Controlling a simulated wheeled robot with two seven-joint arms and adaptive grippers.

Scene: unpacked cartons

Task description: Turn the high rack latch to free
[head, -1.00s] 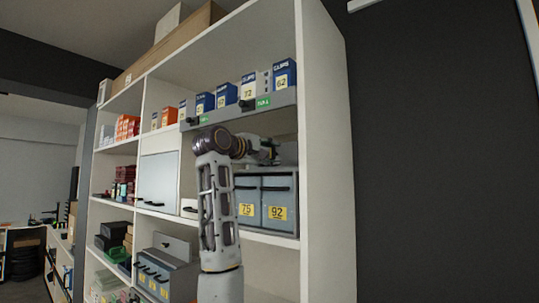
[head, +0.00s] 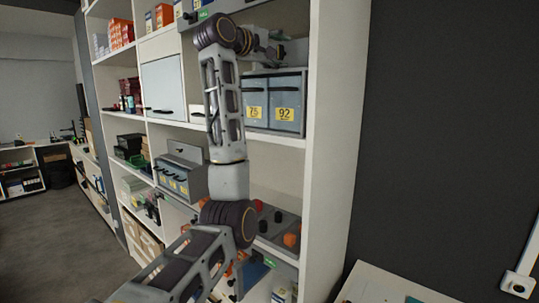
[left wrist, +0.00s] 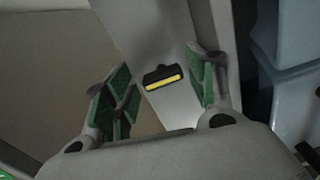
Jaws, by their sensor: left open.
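My left gripper (head: 274,52) is in front of the tall white shelf unit in the head view, just above the grey-blue bins. In the left wrist view its green-padded fingers (left wrist: 160,72) are spread apart with nothing between the pads. A small black piece with a yellow bar (left wrist: 163,77) sits on a pale grey surface beyond the gap between the fingers; it looks like the latch, tilted slightly from level. Its contact with the fingers does not show. In the head view the arm and gripper hide the latch. My right gripper is not in view.
Grey-blue bins marked 75 (head: 255,105) and 92 (head: 285,106) stand below the gripper. The shelf's right side panel (head: 336,100) rises close to it. A grey drawer box (head: 182,178) sits lower left. Open floor (head: 60,235) lies at left.

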